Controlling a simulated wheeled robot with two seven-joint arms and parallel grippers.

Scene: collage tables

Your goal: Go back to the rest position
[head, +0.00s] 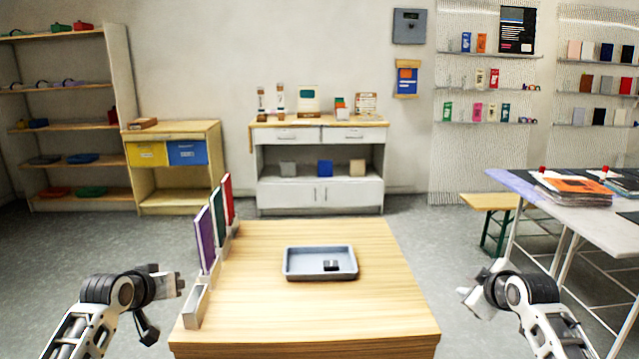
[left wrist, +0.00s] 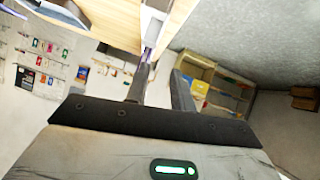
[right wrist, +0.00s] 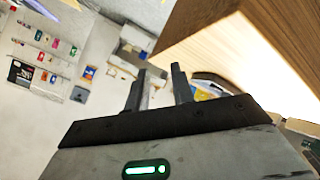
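My left gripper (head: 166,294) is at the left of the wooden table (head: 375,318), off its edge. My right gripper (head: 474,294) is off the table's right edge. Both are empty and clear of the table's objects. In the left wrist view, my left gripper (left wrist: 160,82) shows its two dark fingers apart. In the right wrist view, my right gripper (right wrist: 158,85) also has its fingers apart with nothing between them.
A grey tray (head: 293,275) holding a small dark object (head: 331,265) is on the table. Purple (head: 205,239), green (head: 217,214) and red (head: 228,198) panels stand along its left edge. A white-topped table (head: 600,218) stands at right. Floor lies beyond the wooden table.

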